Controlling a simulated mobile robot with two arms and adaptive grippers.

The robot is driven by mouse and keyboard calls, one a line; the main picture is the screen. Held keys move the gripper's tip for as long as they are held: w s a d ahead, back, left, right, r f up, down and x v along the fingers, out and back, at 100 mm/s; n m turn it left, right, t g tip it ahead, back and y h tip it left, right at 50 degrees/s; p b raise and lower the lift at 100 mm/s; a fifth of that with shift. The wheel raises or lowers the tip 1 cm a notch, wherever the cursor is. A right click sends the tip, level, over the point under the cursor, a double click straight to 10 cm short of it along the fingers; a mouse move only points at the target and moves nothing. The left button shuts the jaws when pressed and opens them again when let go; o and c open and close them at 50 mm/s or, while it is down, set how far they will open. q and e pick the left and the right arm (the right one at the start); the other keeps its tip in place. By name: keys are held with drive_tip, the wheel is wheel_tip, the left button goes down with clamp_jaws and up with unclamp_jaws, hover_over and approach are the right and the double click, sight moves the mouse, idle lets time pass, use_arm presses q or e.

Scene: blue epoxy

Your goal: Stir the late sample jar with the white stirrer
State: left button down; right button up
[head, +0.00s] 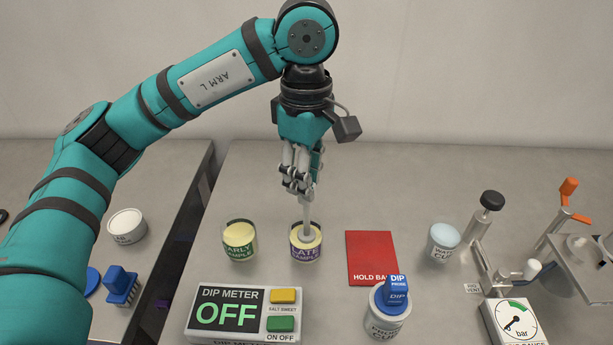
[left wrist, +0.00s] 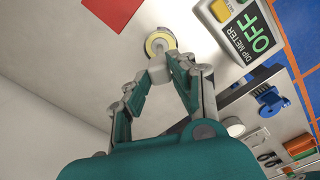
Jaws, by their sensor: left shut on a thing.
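The late sample jar (head: 305,255), with a purple label and pale yellow contents, stands on the grey bench; it also shows in the left wrist view (left wrist: 151,46). My left gripper (head: 303,188) is above it, pointing down and shut on the white stirrer (head: 308,216). The stirrer hangs nearly upright, its round lower end within the jar's mouth; how deep it reaches is hard to tell. In the left wrist view the fingertips (left wrist: 171,66) meet just beside the jar. My right gripper is not in view.
The early sample jar (head: 240,241) stands close left. A red hold mat (head: 372,258) lies to the right. In front are the dip meter (head: 243,314), reading OFF, and a jar with the blue dip probe (head: 397,291). A white-blue jar (head: 443,242) and valve fittings (head: 483,222) stand farther right.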

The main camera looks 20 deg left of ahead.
use_arm(q)
wheel_tip(320, 180, up, 2)
drive_tip(key=shift+r+p, duration=0.25)
drive_tip(key=shift+p, duration=0.55)
drive_tip(key=shift+r+p, duration=0.95)
drive_tip(key=shift+r, duration=0.25)
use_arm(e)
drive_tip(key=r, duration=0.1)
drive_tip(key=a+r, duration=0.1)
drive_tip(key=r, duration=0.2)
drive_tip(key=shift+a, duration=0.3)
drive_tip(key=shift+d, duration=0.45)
use_arm(q)
drive_tip(key=shift+r+p, duration=1.2)
drive_tip(key=shift+r, duration=0.3)
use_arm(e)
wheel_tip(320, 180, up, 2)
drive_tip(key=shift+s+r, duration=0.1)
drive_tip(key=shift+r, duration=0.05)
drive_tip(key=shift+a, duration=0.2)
use_arm(q)
drive_tip(key=shift+f, duration=0.1)
